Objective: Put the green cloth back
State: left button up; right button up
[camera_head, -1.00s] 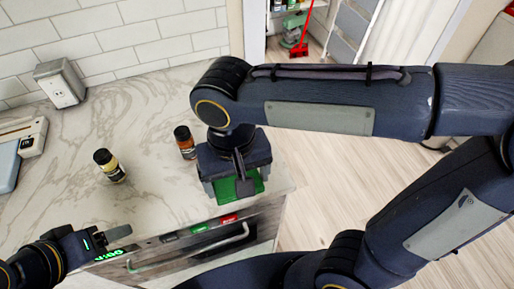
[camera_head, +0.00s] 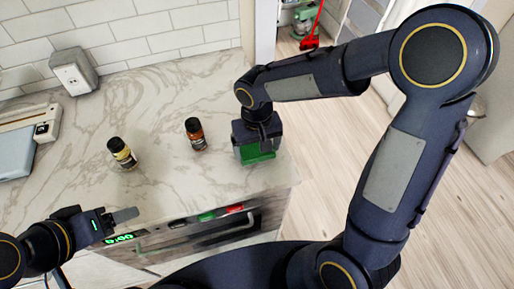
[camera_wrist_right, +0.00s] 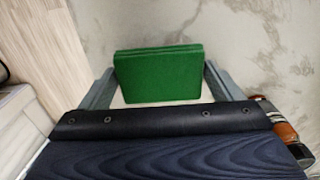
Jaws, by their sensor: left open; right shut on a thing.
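The green cloth (camera_head: 258,155) is a folded block under my right gripper, near the right end of the marble counter (camera_head: 95,195). It shows more clearly in the right wrist view (camera_wrist_right: 160,75), between the two grey fingers. My right gripper (camera_head: 257,149) is shut on the cloth and points down over the counter. I cannot tell whether the cloth touches the counter. My left gripper (camera_head: 124,217) is open and empty at the counter's front edge, at lower left.
A dark bottle with an orange label (camera_head: 195,134) stands left of my right gripper. A yellow-labelled bottle (camera_head: 122,153) stands further left. A grey socket box (camera_head: 74,72) is by the tiled wall. An oven (camera_head: 200,232) is below the front edge. Counter between the bottles is clear.

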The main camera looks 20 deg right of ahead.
aim_at(257, 150)
jog(key=shift+f, duration=0.7)
jog(key=shift+f, duration=0.25)
jog(key=o, duration=0.9)
jog(key=shift+r, duration=0.1)
jog(key=shift+c, duration=0.2)
notch_tip(257, 150, up, 12)
jog(key=s+d+m+t+y, duration=0.1)
jog(key=s+d+t+y, duration=0.1)
jog(key=s, duration=0.6)
jog(key=s+d+m+t+y, duration=0.1)
jog(key=s+d+t, duration=0.2)
jog(key=s+d, duration=0.4)
jog(key=shift+s+t+y, duration=0.4)
jog(key=shift+d, duration=0.1)
